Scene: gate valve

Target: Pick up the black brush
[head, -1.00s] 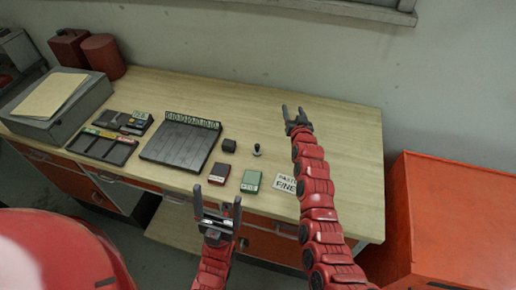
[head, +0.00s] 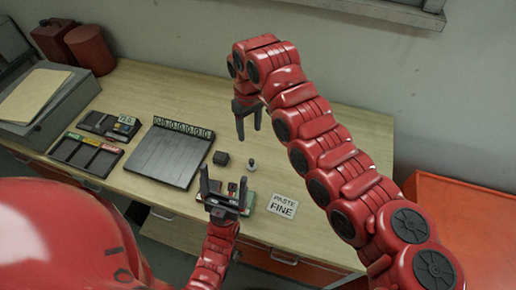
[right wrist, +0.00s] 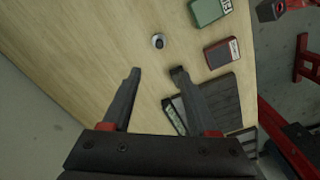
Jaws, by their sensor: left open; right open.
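No plainly brush-shaped thing shows. A small upright piece with a dark knob and pale round foot (head: 252,164) stands on the desk; I cannot tell if it is the black brush. It also shows in the right wrist view (right wrist: 158,41), beyond and between my fingertips. My left gripper (head: 224,175) is open and empty, pointing up at the desk's front edge.
A black slatted tray (head: 165,153) and a sectioned tray (head: 85,153) lie left. Red and green boxes, clear in the right wrist view (right wrist: 221,52) (right wrist: 207,11), are partly behind my left gripper. A "PASTE FINE" card (head: 282,205) lies right.

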